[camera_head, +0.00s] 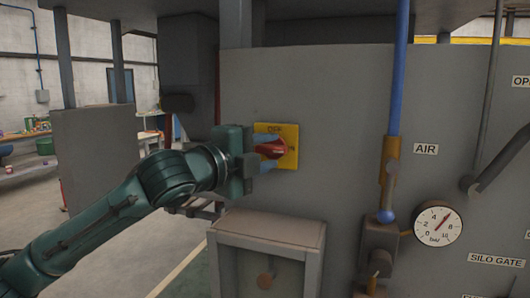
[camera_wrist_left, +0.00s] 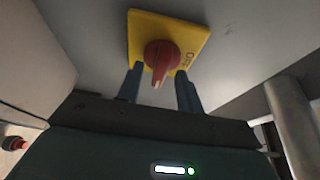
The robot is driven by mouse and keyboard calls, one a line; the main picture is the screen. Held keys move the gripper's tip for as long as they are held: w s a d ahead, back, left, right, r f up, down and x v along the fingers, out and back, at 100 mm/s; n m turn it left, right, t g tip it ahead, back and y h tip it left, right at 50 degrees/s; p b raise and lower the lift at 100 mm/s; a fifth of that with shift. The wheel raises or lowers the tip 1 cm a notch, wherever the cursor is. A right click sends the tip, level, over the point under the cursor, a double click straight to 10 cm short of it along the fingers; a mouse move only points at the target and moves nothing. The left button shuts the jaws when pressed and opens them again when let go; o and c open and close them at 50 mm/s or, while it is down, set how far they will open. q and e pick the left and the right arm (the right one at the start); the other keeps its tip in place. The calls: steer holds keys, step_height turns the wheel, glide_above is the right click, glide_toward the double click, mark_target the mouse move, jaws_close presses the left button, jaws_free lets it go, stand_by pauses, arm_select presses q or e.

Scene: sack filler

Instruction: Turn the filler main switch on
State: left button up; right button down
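The main switch is a red rotary knob (camera_head: 270,149) on a yellow plate (camera_head: 289,155) with dark lettering, fixed to the grey cabinet panel. My left gripper (camera_head: 271,151) reaches it from the left, with one finger above and one below the knob. In the left wrist view the red knob (camera_wrist_left: 161,57) and yellow plate (camera_wrist_left: 197,37) are ahead, with a finger on each side of the knob. Gaps show between the fingers and the knob, so the left gripper (camera_wrist_left: 160,76) looks open around it. The lettering is only partly readable. My right gripper is not in view.
A grey box (camera_head: 268,230) juts out below the switch. To the right are a blue pipe (camera_head: 396,70) with a valve handle, an AIR label (camera_head: 426,149), a pressure gauge (camera_head: 438,225) and a dark lever (camera_head: 500,160). Open floor lies to the left.

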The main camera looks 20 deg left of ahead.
arm_select(q)
steer(key=shift+s, duration=0.1)
steer(key=shift+s+a, duration=0.15)
steer(key=shift+s, duration=0.1)
steer(key=b+v, duration=0.3)
steer(key=v, duration=0.9)
steer(key=shift+s, duration=0.2)
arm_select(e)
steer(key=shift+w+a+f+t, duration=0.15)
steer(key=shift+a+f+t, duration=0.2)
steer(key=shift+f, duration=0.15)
arm_select(q)
steer(key=shift+a, duration=0.1)
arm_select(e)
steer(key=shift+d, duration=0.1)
